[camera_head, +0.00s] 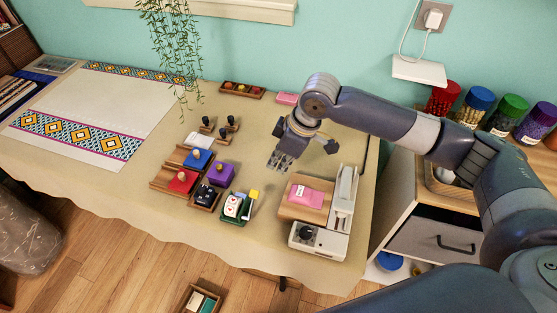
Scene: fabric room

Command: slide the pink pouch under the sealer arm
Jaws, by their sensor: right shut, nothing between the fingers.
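The pink pouch (304,195) lies flat on the wooden top of the sealer (318,241), left of the sealer arm. The sealer arm (346,190) is a pale bar along the machine's right side. From this angle I cannot tell whether any of the pouch edge lies beneath it. My right gripper (279,161) is shut and empty, above the table behind the sealer and apart from the pouch. My left gripper is not in view.
Stamps and ink pads in small trays (205,196) stand left of the sealer. Another pink item (288,99) lies near the wall. Patterned cloth (90,110) covers the table's left. Jars (477,106) stand on the right cabinet. Bare tablecloth lies behind the sealer.

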